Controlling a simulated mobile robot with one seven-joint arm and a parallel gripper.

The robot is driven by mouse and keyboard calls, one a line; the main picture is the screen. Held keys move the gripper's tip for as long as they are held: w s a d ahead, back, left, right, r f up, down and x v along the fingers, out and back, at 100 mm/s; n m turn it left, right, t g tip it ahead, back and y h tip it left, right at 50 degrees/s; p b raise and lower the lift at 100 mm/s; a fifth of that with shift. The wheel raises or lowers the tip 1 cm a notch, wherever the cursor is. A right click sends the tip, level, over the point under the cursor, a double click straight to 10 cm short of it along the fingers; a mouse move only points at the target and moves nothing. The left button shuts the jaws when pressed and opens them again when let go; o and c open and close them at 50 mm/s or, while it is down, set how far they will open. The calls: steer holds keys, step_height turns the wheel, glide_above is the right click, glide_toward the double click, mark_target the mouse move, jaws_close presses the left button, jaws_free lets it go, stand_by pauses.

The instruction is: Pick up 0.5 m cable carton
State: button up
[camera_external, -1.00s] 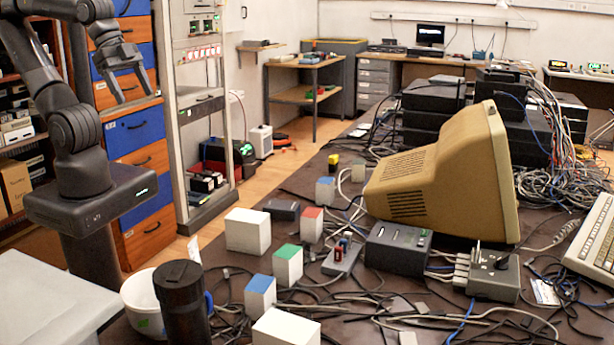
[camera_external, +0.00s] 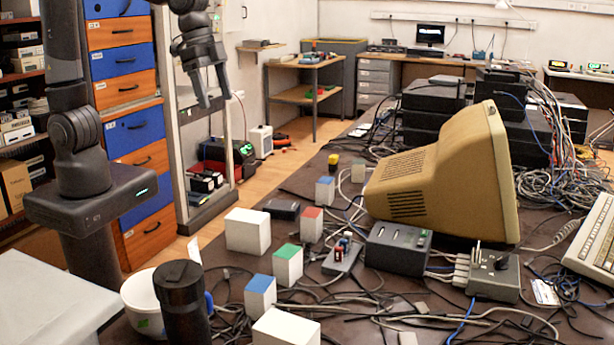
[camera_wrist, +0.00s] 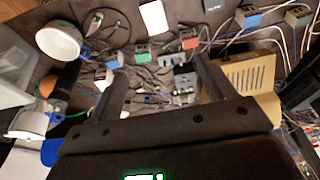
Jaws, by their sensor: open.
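Several small cartons stand on the dark table: a large plain white one (camera_external: 247,232), one with a red top (camera_external: 311,226), one with a green top (camera_external: 287,266), a near blue-topped one (camera_external: 260,298), a far blue-topped one (camera_external: 325,190) and a white one (camera_external: 287,329) cut by the bottom edge. No length label is readable, so I cannot tell which is the 0.5 m cable carton. My gripper (camera_external: 214,101) is open and empty, raised well above the cartons, at upper left. In the wrist view its fingers (camera_wrist: 158,68) are spread, with the green-topped carton (camera_wrist: 140,48) and red-topped carton (camera_wrist: 189,41) beyond.
A beige monitor (camera_external: 450,180) stands right of the cartons. A white pot (camera_external: 143,303) and a dark cylinder (camera_external: 183,305) stand at the near left edge. Loose cables, a grey adapter box (camera_external: 398,248) and a power strip (camera_external: 492,277) crowd the table.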

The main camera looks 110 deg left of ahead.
steer(key=w+a+f+g, duration=0.2)
steer(key=w+a+f, duration=0.2)
steer(key=w+f, duration=0.65)
steer(key=g, duration=0.1)
glide_above(312, 212)
steer(key=f, duration=1)
steer(key=shift+d+f, duration=0.2)
steer(key=shift+d, duration=0.1)
steer(key=shift+w+a+f, duration=0.1)
steer(key=shift+w+f, duration=0.1)
steer(key=shift+f, duration=0.4)
step_height(312, 212, down, 10)
steer(key=shift+s+a+f, duration=0.1)
steer(key=shift+s+f, duration=0.05)
steer(key=shift+c, duration=0.2)
steer(key=c, duration=1.1)
